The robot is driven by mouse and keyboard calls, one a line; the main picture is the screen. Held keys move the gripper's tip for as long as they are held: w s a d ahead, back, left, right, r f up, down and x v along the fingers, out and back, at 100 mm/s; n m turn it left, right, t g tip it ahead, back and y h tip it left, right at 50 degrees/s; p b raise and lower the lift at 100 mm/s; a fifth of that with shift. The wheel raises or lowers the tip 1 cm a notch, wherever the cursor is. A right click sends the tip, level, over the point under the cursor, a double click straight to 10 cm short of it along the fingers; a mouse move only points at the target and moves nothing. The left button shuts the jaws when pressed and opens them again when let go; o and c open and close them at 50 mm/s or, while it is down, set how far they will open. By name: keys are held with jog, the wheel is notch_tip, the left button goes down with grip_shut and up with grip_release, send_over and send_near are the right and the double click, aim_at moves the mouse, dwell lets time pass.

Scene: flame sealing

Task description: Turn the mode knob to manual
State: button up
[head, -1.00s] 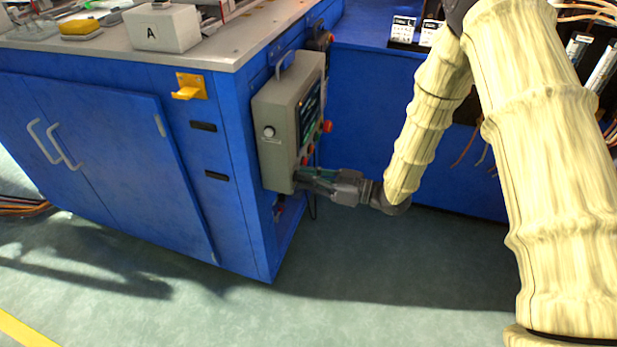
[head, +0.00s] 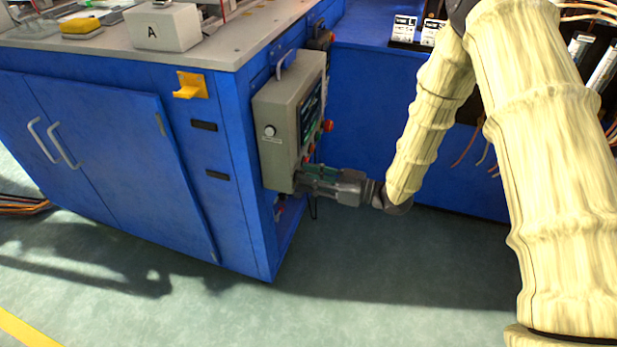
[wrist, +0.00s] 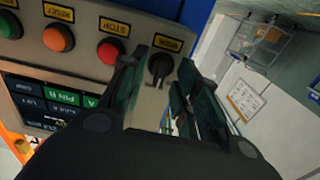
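The mode knob (wrist: 160,68) is a small black rotary knob under a yellow label, at the end of a row of buttons on the grey control box (head: 283,130). In the wrist view it sits between the tips of my gripper (wrist: 161,62). The fingers are apart, one on each side of the knob, and I cannot tell whether either touches it. In the head view my gripper (head: 312,180) is at the lower edge of the control box's panel face, and the knob is hidden there.
A red button (wrist: 109,51), an orange button (wrist: 58,38) and a green button sit beside the knob. A lit screen (wrist: 50,100) is on the same panel. The box hangs on a blue cabinet (head: 110,160). Open floor (head: 400,280) lies in front.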

jog(key=v, duration=1.1)
jog(key=shift+d, duration=0.25)
jog(key=shift+s, duration=0.1)
jog(key=s+d+f+m+h, duration=0.2)
jog(key=s+f+m+h, duration=0.15)
jog(key=f, duration=0.45)
jog(key=s+d+f+m+t+h, duration=0.1)
jog(key=s+f+m+h, duration=0.25)
jog(key=f, duration=0.35)
jog(key=s+d+f+m+h, duration=0.2)
jog(key=s+f+m+h, duration=0.15)
jog(key=f, duration=0.45)
jog(key=s+d+f+m+g+h, duration=0.1)
jog(key=s+d+f+g+h, duration=0.15)
jog(key=s, duration=0.45)
jog(key=s+d+f+m+g+h, duration=0.15)
jog(key=s+f, duration=0.25)
jog(key=s, duration=0.4)
jog(key=s+d+m+g+h, duration=0.2)
jog(key=s+d+g+h, duration=0.1)
jog(key=s, duration=0.7)
notch_tip(320, 180, up, 22)
jog(key=p, duration=2.2)
jog(key=shift+a+f, duration=0.15)
jog(key=shift+a, duration=0.05)
